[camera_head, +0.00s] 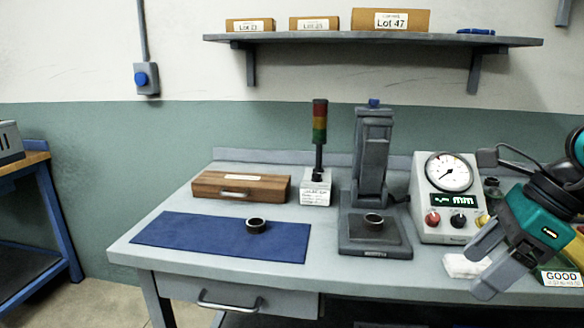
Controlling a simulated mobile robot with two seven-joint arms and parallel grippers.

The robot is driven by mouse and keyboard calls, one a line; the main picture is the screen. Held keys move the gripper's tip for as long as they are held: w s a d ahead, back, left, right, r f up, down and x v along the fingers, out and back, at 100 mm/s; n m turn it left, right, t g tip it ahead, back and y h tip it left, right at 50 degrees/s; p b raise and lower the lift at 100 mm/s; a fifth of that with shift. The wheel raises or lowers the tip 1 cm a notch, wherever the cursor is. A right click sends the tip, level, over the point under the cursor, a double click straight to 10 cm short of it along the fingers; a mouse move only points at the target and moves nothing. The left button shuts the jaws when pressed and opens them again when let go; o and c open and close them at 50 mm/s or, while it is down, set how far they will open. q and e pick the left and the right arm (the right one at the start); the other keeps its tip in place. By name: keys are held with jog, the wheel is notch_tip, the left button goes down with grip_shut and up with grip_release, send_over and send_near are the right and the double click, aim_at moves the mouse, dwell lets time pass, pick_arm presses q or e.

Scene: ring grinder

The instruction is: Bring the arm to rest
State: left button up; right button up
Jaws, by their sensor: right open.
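My right gripper (484,268) comes in from the right side of the view, over the front right part of the grey workbench (215,262). Its two grey fingers point down and to the left. They are apart, with nothing seen between them. A dark ring (256,226) lies on the blue mat (185,235), well to the left of the gripper. Another dark ring (373,221) sits on the base plate of the grey press-like stand (372,160). My left gripper does not show.
A gauge box (432,215) with a round dial stands just behind the gripper. A white cloth (460,266) and a GOOD label (562,279) are close to it. A wooden case (212,187) and a signal light (319,130) stand further left. A shelf (350,38) holds several boxes.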

jog(key=w+a+f+m+t+y+p, duration=0.1)
jog(key=w+a+m+t+y+p, duration=0.15)
jog(key=a+m+y, duration=1.1)
notch_tip(320, 180, down, 15)
jog(key=w+d+m+t+h, duration=0.1)
jog(key=d+m+t+h, duration=0.1)
jog(key=m+t+h, duration=1.6)
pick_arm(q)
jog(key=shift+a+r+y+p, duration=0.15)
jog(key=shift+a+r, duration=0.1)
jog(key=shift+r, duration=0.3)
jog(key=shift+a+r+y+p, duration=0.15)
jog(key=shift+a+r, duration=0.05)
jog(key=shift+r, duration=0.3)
pick_arm(e)
jog(key=s+f+m+g+y, duration=0.1)
jog(key=s+f+m+g, duration=0.5)
jog(key=f+m, duration=0.1)
jog(key=s+f+m+g, duration=0.5)
jog(key=f+m+g, duration=0.1)
jog(key=f, duration=0.4)
jog(key=shift+s+m+y, duration=0.35)
jog(key=shift+s+m, duration=0.05)
jog(key=shift+m, duration=0.05)
